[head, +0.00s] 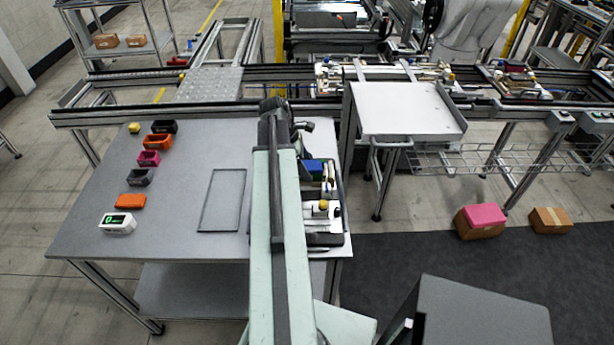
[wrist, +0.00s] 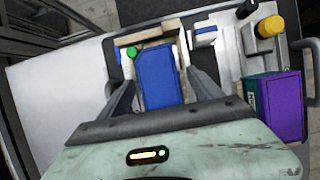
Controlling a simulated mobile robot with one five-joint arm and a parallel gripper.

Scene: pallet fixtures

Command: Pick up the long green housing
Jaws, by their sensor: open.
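In the wrist view my gripper (wrist: 163,88) is open, with one finger on each side of a blue block (wrist: 158,72). I cannot tell whether the fingers touch it. A dark green face (wrist: 251,97) shows against the left side of a purple box (wrist: 284,105), right of my gripper; most of it is hidden, and I cannot tell if it is the long green housing. A small round green knob (wrist: 131,52) is by the block's upper left. In the head view the blue block (head: 314,168) lies in the dark tray (head: 341,215), partly behind my arm.
The tray also holds white parts and a yellow-capped part (wrist: 270,27). On the grey table (head: 180,250) several small bins, such as an orange one (head: 132,202), stand at the left near a white display box (head: 118,223). A thin rectangular frame (head: 222,229) lies mid-table.

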